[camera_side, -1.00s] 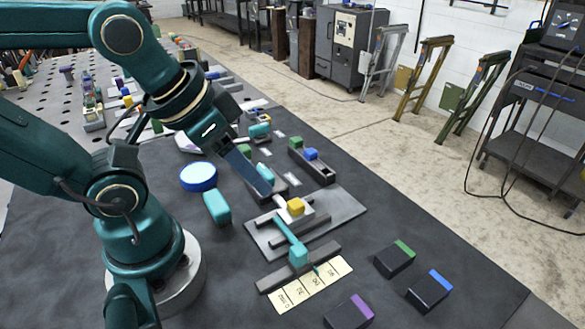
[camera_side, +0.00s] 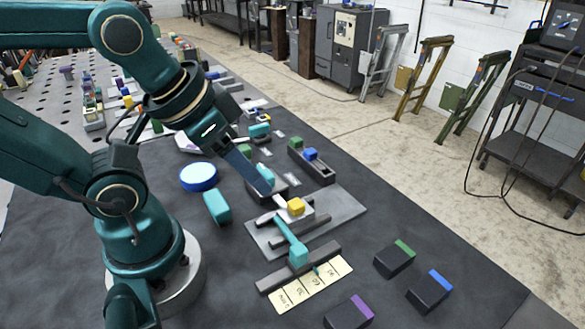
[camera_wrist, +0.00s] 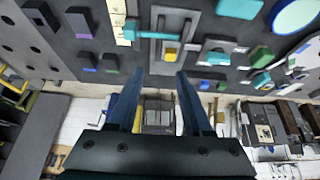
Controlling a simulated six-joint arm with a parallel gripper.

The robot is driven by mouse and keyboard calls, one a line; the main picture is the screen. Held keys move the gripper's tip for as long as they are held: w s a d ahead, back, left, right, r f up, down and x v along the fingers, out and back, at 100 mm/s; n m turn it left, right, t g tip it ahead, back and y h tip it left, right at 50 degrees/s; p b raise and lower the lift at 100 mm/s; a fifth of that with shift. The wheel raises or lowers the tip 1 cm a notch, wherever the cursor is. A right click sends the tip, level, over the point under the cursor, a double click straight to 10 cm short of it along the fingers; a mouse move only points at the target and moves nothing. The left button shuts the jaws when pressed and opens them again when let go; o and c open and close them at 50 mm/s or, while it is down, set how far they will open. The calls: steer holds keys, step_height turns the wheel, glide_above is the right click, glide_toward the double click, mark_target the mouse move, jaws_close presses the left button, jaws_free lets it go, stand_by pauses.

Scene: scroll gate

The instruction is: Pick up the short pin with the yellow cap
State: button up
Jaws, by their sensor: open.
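The yellow cap (camera_side: 296,207) sits on a light carriage on the grey gate plate (camera_side: 345,207); the pin below it is not clearly visible. It also shows in the wrist view (camera_wrist: 171,54), beyond the fingertips. My gripper (camera_side: 268,191) is just up and left of the cap in the side view, its fingers slanting down toward it. In the wrist view the two fingers of my gripper (camera_wrist: 159,73) stand apart with nothing between them. A teal T-shaped handle (camera_side: 297,254) extends from near the cap to a dark bar.
A black tray with a green and a blue block (camera_side: 310,155) stands behind the plate. A teal block (camera_side: 217,207) and a blue-rimmed round dish (camera_side: 198,177) are at left. Black blocks with green, blue (camera_side: 430,291) and purple tops lie at front right. Labelled cards (camera_side: 311,285) lie in front.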

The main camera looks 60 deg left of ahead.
steer(key=shift+o, duration=0.3)
steer(key=shift+o, duration=1.1)
steer(key=n+g, duration=0.5)
steer(key=n, duration=1.3)
glide_above(296, 203)
step_height(296, 203, down, 6)
steer(key=shift+w+f, duration=0.1)
steer(key=shift+w, duration=0.05)
steer(key=shift+f+g, duration=0.3)
steer(key=shift+f, duration=2.65)
